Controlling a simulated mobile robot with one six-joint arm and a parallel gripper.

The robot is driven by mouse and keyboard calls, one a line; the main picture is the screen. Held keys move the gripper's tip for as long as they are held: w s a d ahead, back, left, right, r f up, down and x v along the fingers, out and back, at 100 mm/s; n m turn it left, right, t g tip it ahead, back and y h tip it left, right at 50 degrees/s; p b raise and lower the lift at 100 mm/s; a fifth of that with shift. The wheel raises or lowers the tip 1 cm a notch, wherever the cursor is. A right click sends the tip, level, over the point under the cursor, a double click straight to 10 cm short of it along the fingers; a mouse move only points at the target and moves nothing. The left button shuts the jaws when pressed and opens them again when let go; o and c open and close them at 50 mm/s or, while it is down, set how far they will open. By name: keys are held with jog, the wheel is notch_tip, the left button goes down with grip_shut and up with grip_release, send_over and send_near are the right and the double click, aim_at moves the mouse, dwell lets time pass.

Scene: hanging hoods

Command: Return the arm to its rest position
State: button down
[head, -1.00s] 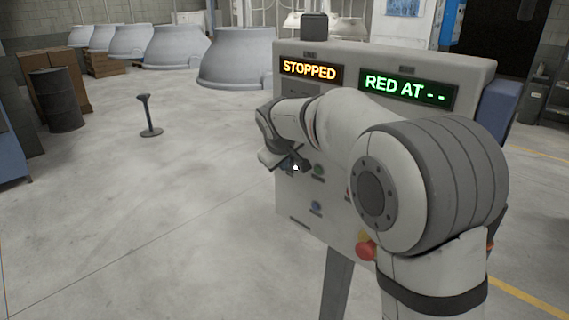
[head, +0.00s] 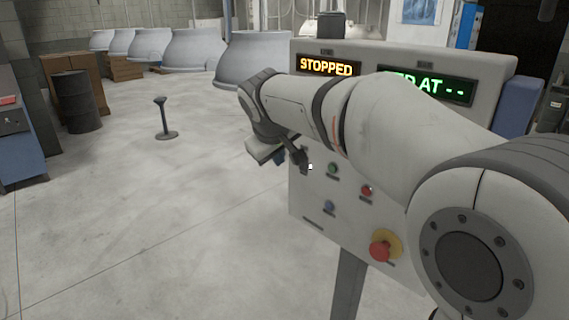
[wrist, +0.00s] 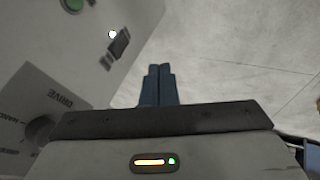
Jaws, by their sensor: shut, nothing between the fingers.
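My gripper (wrist: 159,84) is shut and empty in the wrist view, its two dark fingers side by side. In the head view my arm reaches from the lower right across the front of the control panel (head: 305,212), and the gripper end hangs at the panel's left edge. The fingers themselves are mostly hidden there. The panel's left display (head: 328,66) reads STOPPED. The right display (head: 440,88) is partly covered by my arm.
In the wrist view a selector knob (wrist: 41,130) marked DRIVE is close to the gripper. In the head view a small stand (head: 165,118) is on open floor to the left.

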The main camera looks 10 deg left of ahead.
jog(key=shift+s+r, duration=0.25)
